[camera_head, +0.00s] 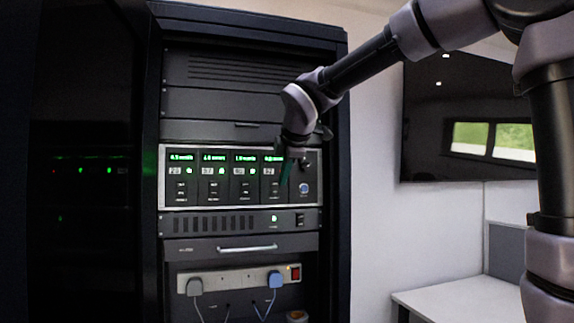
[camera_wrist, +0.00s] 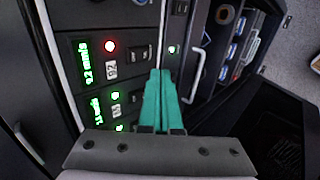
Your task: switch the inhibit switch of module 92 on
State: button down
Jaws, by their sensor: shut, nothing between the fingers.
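The calibration panel (camera_head: 240,205) in the rack has a row of modules with green displays. Module 92 (camera_head: 269,188) is the rightmost module in the head view. In the wrist view, its label "92" (camera_wrist: 111,69) sits beside a red lamp (camera_wrist: 110,45) and a green display. Small dark switches (camera_wrist: 139,53) lie past the label; I cannot tell their positions. My gripper's teal fingers (camera_wrist: 159,73) are shut and empty, with their tips close to these switches. Contact is unclear. In the head view my gripper (camera_head: 284,186) is in front of module 92's right side.
The neighbouring module (camera_wrist: 114,97) has a green lamp. Below the panel are a vented unit (camera_head: 215,223), a drawer handle (camera_head: 247,248) and a power strip (camera_head: 235,280) with plugs and a red switch. A wall screen (camera_head: 430,130) and white desk (camera_head: 455,298) stand right.

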aim_at(276, 186)
jog(key=shift+w+a+f, duration=0.3)
jog(key=shift+w+f, duration=0.15)
jog(key=shift+w, duration=0.55)
jog(key=shift+w+a+f, duration=0.25)
jog(key=shift+w+f, duration=0.2)
jog(key=shift+w, duration=0.55)
jog(key=shift+w+a+f, duration=0.3)
jog(key=shift+w+f, duration=0.15)
jog(key=shift+w, duration=0.55)
jog(key=shift+w+f, duration=0.1)
jog(key=shift+w, duration=0.1)
jog(key=shift+r, duration=1)
